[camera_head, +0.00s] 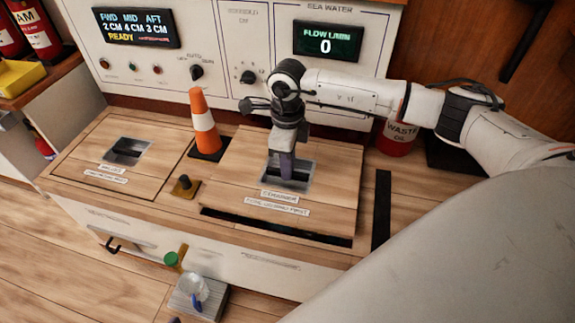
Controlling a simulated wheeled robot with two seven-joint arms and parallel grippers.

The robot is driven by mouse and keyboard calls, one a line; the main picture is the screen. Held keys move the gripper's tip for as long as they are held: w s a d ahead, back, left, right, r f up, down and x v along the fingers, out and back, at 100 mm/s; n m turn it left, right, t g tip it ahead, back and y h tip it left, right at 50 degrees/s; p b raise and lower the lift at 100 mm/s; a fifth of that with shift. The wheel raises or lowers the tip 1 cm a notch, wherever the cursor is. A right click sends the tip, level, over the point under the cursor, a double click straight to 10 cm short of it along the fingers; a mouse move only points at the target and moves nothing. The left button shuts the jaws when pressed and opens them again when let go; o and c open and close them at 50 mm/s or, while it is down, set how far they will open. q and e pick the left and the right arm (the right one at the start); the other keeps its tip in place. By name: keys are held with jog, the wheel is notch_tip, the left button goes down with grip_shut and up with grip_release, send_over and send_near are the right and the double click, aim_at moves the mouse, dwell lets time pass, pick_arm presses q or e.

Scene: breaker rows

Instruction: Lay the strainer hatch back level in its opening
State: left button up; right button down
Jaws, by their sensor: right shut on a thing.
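The strainer hatch (333,178) is the right wooden panel in the head view, with a metal recess (269,181) and labels near its front edge. A long black gap (275,226) shows along its front edge, so the hatch does not sit flush there. It looks raised or shifted; its exact tilt is hard to tell. My right gripper (287,180) points down into the recess and is shut on the hatch's handle, which the fingers mostly hide. My left gripper is not in view.
An orange cone (204,125) stands just left of the hatch. A closed left hatch (85,155) and a small brass knob (184,187) lie beyond it. A dark strip (381,210) and a red waste container (397,138) are at right. Control panels stand behind.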

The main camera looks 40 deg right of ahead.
jog(key=shift+f, duration=0.15)
jog(key=shift+f+b, duration=0.35)
jog(key=shift+f, duration=0.35)
jog(key=shift+f+b, duration=1.4)
jog(key=shift+f, duration=0.15)
